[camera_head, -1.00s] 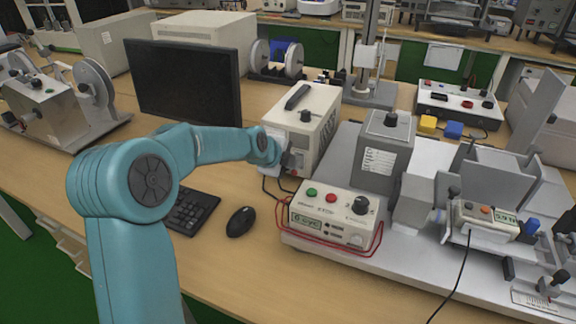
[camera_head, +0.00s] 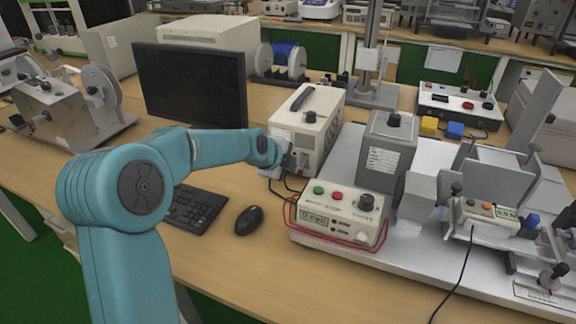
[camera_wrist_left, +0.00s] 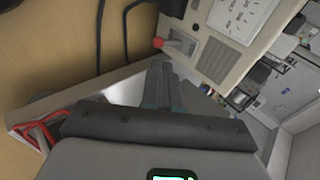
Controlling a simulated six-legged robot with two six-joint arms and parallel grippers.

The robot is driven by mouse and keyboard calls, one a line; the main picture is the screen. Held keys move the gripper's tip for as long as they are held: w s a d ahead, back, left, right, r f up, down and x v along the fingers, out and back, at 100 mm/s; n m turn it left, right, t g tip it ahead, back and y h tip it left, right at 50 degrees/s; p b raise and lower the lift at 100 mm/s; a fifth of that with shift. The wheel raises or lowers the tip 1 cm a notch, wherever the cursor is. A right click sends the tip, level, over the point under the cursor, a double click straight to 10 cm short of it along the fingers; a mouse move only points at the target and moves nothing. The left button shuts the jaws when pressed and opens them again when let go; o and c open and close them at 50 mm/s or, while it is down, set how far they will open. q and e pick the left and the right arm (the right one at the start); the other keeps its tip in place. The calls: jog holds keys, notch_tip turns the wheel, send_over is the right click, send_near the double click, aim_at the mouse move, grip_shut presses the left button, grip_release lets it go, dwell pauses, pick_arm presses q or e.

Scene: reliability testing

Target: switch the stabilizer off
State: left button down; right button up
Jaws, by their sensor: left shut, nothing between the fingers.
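The stabilizer seems to be the beige box (camera_head: 321,118) with a dark carrying handle, behind the small control unit. In the left wrist view its front panel (camera_wrist_left: 212,22) carries a white printed label and a small lever switch (camera_wrist_left: 178,43) with a red tip. My left gripper (camera_head: 288,162) is at the lower front of the box and partly hides it in the head view. In the left wrist view the gripper (camera_wrist_left: 163,68) is shut and empty, its fingertips just below the lever; I cannot tell whether they touch it. My right gripper is not in view.
A beige control unit (camera_head: 335,217) with green and red buttons and red leads stands right of my gripper, on a grey test rig (camera_head: 400,262). Black cables hang by the box. A monitor (camera_head: 190,85), keyboard (camera_head: 190,208) and mouse (camera_head: 248,220) are to the left.

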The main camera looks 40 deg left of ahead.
pick_arm(q)
jog(key=s+d+r+b, duration=0.1)
jog(key=s+r, duration=0.3)
jog(key=s, duration=0.5)
jog(key=shift+r, duration=0.2)
